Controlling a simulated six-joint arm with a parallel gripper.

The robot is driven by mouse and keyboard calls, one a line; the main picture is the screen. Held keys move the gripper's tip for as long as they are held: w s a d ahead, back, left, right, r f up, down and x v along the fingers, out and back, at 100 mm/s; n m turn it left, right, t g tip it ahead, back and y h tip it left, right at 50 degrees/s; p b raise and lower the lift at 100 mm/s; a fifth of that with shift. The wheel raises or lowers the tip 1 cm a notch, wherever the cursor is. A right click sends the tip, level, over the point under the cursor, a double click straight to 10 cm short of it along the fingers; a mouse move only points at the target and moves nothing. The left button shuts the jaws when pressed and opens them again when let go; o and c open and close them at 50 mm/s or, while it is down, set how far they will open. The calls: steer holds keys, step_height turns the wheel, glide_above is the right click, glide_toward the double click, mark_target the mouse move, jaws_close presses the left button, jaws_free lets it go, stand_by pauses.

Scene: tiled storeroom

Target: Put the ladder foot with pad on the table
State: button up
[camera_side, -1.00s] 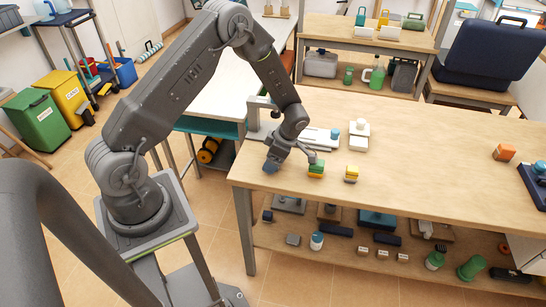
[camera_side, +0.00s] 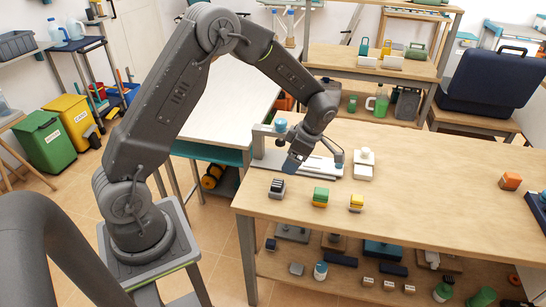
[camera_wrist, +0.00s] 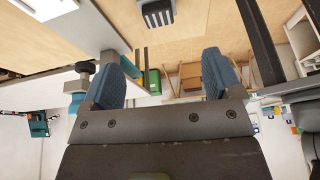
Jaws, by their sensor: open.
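A dark grey block with a ribbed top (camera_side: 277,188), which looks like the ladder foot with pad, sits on the wooden table (camera_side: 430,205) near its left front corner. It also shows at the top edge of the wrist view (camera_wrist: 157,14), partly cut off. My gripper (camera_side: 315,162) is above the table, behind and to the right of the block and apart from it. In the wrist view its two blue fingers (camera_wrist: 167,76) are spread wide with nothing between them.
A green-and-yellow block (camera_side: 320,197) and a yellow block (camera_side: 356,203) stand to the right of the ribbed block. A white stacked item (camera_side: 364,165) stands behind them. An orange block (camera_side: 510,181) is far right. The table's middle is clear.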

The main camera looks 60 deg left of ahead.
steer(key=s+d+r+m+t, duration=0.25)
steer(key=r+m, duration=0.35)
steer(key=r, duration=0.4)
steer(key=s+d+r+m+t+h, duration=0.1)
steer(key=s+d+r+m+t, duration=0.2)
steer(key=s+m, duration=0.6)
steer(key=s+d+r+m+t+h, duration=0.2)
steer(key=s+d+r+m+t, duration=0.1)
steer(key=s+d+r+m, duration=0.2)
steer(key=s+r+m, duration=0.2)
steer(key=s+m, duration=0.2)
steer(key=m, duration=0.2)
steer(key=shift+s+d+r, duration=0.2)
steer(key=shift+s+r, duration=0.05)
steer(key=shift+s, duration=0.15)
steer(key=shift+c, duration=0.3)
